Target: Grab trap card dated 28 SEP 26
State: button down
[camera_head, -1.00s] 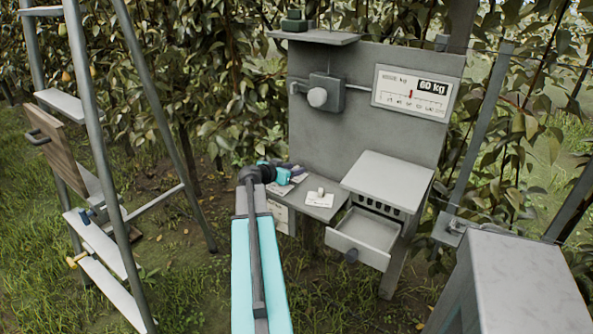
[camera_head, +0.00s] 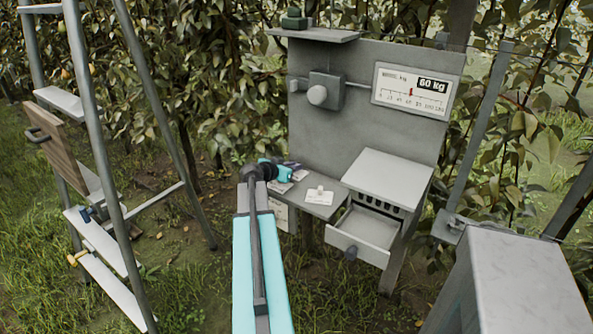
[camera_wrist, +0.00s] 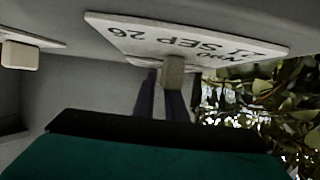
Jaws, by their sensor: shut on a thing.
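In the wrist view a white trap card (camera_wrist: 215,42) with black print shows upside down. "SEP 26" can be read on it; I cannot read the day number surely. A small beige block (camera_wrist: 173,72) sticks out from the card, and my gripper (camera_wrist: 163,95) is shut on it.
The grey shelf (camera_head: 325,210) joins a grey back panel with a 60 kg scale sign (camera_head: 416,91). An open drawer (camera_head: 365,231) juts out to the right under a grey cabinet (camera_head: 388,178). A ladder (camera_head: 88,130) stands left, a grey box (camera_head: 525,275) at the front right.

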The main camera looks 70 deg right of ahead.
jog(key=shift+r, duration=0.2)
jog(key=shift+r+b, duration=0.55)
jog(key=shift+r, duration=0.6)
jog(key=w+a+r+b, duration=0.1)
jog(key=a+b, duration=0.3)
jog(key=a, duration=1.1)
jog(key=shift+a+r, duration=0.35)
jog(key=shift+r, duration=0.35)
jog(key=shift+w, duration=0.15)
